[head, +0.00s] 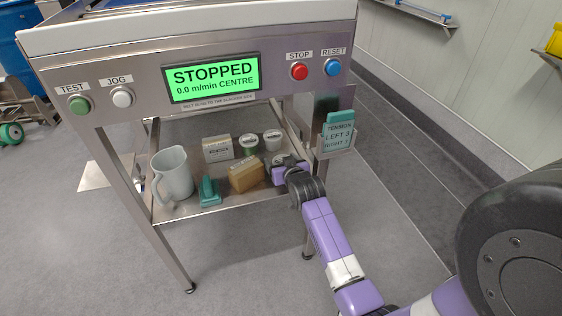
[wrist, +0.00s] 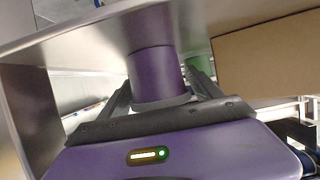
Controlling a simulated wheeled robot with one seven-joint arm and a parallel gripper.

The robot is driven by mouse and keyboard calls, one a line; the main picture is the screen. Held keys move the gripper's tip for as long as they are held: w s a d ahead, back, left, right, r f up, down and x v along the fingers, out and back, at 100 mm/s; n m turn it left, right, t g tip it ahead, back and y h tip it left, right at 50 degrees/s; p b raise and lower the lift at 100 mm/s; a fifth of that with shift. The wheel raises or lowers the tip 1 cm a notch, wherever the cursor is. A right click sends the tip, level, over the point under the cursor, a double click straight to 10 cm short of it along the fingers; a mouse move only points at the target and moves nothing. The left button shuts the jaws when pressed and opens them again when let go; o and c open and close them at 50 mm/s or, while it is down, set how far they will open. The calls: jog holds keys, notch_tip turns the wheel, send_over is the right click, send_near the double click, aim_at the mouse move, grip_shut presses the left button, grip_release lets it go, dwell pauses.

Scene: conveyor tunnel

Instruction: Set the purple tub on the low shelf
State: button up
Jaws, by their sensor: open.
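The purple tub (wrist: 155,62) shows in the wrist view between the two dark fingers of my gripper (wrist: 160,88). The fingers are open, one on each side of it; whether either touches it is unclear. In the head view my gripper (head: 285,165) reaches over the right part of the low shelf (head: 235,207), under the machine. There I cannot clearly separate the tub from my purple gripper body. The tub's base is hidden in both views, so its contact with the shelf cannot be seen.
The shelf also holds a clear jug (head: 173,174), a teal tool (head: 209,191), a brown box (head: 246,174), a pale box (head: 217,148) and two white-lidded tubs (head: 249,142). Table legs flank the shelf. The control panel (head: 210,80) overhangs it.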

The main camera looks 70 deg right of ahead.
jog(key=p+v, duration=0.3)
jog(key=v, duration=0.9)
jog(key=s+a+n+t+y, duration=0.2)
jog(key=a, duration=0.8)
jog(key=s+a+n+t+y, duration=0.2)
jog(key=a+n, duration=0.1)
jog(key=a, duration=0.8)
jog(key=s+a+r+n+t+y, duration=0.1)
jog(key=s+a+r+n+y, duration=0.1)
jog(key=s+a+r, duration=0.3)
jog(key=s+a+r+n+t+y, duration=0.1)
jog(key=s+a+r+n+y, duration=0.2)
jog(key=s+a, duration=0.4)
jog(key=a+r+y, duration=0.1)
jog(key=a+r, duration=0.1)
jog(key=a, duration=0.1)
jog(key=shift+s+a+r, duration=0.25)
jog(key=shift+s+r, duration=0.1)
jog(key=shift+r, duration=0.05)
notch_tip(320, 180, up, 19)
jog(key=p, duration=1.9)
jog(key=shift+f, duration=0.1)
